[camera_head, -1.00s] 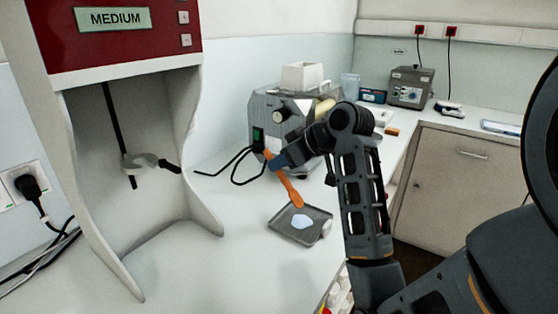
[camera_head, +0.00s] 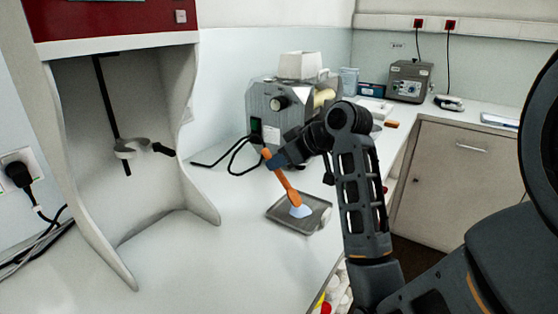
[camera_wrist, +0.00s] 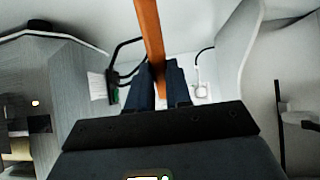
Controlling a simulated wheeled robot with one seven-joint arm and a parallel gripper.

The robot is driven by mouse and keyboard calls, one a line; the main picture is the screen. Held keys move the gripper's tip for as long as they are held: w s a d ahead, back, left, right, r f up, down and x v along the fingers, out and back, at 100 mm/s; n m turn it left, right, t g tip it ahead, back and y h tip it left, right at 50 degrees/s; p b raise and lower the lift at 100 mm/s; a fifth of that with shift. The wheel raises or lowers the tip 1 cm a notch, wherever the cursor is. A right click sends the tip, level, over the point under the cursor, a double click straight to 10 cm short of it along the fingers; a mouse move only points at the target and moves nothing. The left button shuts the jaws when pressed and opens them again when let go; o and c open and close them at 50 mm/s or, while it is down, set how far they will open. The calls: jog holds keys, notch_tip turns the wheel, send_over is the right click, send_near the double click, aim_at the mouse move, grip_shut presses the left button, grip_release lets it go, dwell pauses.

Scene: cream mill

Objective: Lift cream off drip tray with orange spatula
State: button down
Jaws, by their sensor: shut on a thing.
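The grey drip tray (camera_head: 283,222) lies flat on the white counter. A pale bluish-white patch of cream (camera_head: 302,212) shows at its middle. My gripper (camera_head: 272,160) is shut on the orange spatula (camera_head: 285,184) and holds it tilted above the tray. The spatula's lower end reaches the cream in the picture; I cannot tell whether it touches it or lies just above. In the wrist view the orange handle (camera_wrist: 150,35) runs up from between my dark fingers (camera_wrist: 158,90). The spatula's lower end is not visible there.
A grey mill (camera_head: 280,105) with black cables stands behind the tray. A red-topped white stand (camera_head: 130,140) is at the left. A grey box device (camera_head: 409,82) stands at the back right. The counter front of the tray is clear.

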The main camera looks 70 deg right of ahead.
jog(key=shift+f, duration=0.75)
dwell(2.1)
jog(key=shift+r, duration=0.15)
notch_tip(320, 180, up, 6)
jog(key=p, duration=0.6)
dwell(0.7)
